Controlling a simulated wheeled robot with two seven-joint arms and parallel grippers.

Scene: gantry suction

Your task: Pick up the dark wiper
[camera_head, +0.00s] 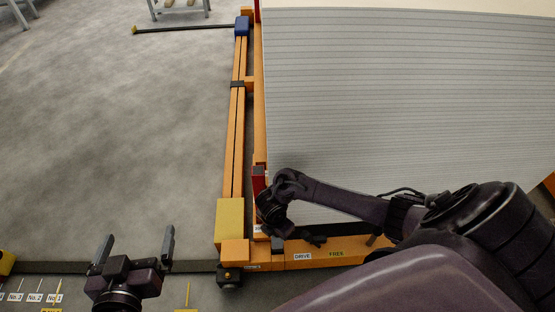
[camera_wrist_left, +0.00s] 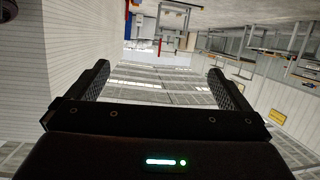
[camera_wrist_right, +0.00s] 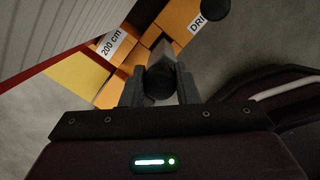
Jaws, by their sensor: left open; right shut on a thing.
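My right gripper (camera_wrist_right: 160,72) is shut on a dark, round-ended piece, which I take to be the dark wiper (camera_wrist_right: 159,84). I cannot tell there whether the wiper touches the frame. My left gripper (camera_head: 138,238) is open and empty over the grey floor at the lower left. Its spread fingers also show in the left wrist view (camera_wrist_left: 160,70).
The orange gantry frame (camera_head: 318,250), labelled DRIVE and FREE, borders a large ribbed white panel (camera_head: 400,95). A yellow block (camera_head: 229,220) and a red post (camera_head: 258,178) stand at its corner.

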